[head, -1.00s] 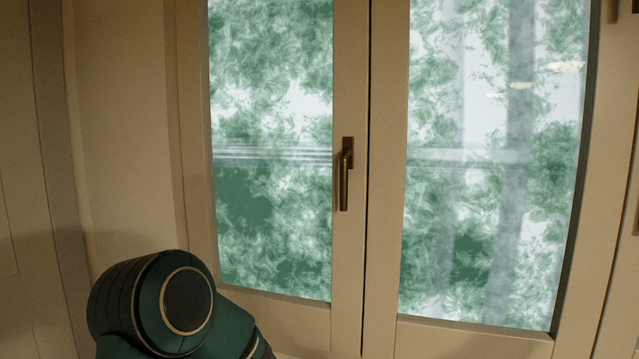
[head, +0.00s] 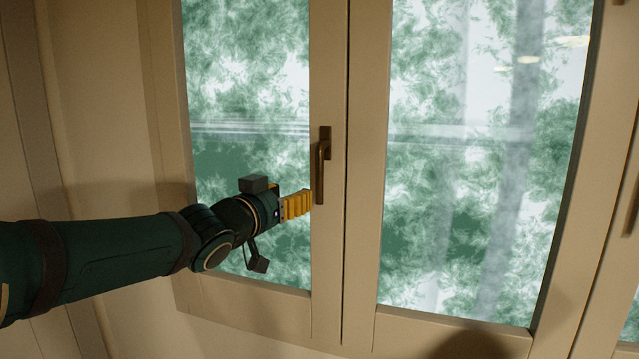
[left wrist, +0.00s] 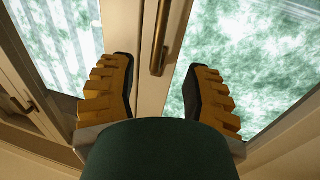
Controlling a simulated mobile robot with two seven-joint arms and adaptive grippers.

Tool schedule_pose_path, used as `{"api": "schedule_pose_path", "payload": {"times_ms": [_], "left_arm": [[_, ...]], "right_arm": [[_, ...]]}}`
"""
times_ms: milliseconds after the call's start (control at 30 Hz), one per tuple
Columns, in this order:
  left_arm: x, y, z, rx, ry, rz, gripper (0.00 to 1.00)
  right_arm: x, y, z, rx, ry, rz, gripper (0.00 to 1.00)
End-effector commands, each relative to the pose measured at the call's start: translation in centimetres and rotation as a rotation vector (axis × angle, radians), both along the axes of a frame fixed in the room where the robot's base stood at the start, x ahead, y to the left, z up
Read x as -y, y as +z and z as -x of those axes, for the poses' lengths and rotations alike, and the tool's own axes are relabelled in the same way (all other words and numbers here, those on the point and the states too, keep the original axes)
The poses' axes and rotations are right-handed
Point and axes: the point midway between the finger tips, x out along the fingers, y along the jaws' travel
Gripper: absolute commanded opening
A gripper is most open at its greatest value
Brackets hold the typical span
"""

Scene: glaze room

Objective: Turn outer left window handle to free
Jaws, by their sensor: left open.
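The bronze window handle (head: 321,168) sits on the inner frame of the left window sash in the head view, its lever hanging straight down. My left gripper (head: 311,203) comes in from the left, its yellow fingers close to the lever's lower end. In the left wrist view the two yellow, dark-padded fingers of the gripper (left wrist: 158,88) stand wide apart. The handle's lever (left wrist: 160,45) shows between and beyond them, and neither finger visibly touches it. My right gripper is not in view.
The right sash (head: 361,240) stands beside the left one, both with glass showing green foliage. Another handle (left wrist: 22,103) shows at the left of the left wrist view. Part of a further handle (head: 632,212) shows at the head view's right edge.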

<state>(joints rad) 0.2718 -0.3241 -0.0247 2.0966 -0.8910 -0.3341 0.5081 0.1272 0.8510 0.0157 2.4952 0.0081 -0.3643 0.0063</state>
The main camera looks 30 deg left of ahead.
Motion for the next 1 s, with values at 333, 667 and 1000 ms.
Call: {"api": "schedule_pose_path", "payload": {"times_ms": [333,667,1000], "left_arm": [[-0.3,-0.3,-6.9,-0.002,-0.001,0.003,0.49],[-0.5,-0.2,-11.2,-0.002,0.0,0.002,0.49],[-0.4,-0.1,-11.8,0.0,0.0,0.001,0.49]], "right_arm": [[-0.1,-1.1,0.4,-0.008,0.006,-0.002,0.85],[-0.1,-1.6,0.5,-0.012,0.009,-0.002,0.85],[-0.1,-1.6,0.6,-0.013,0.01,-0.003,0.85]]}}
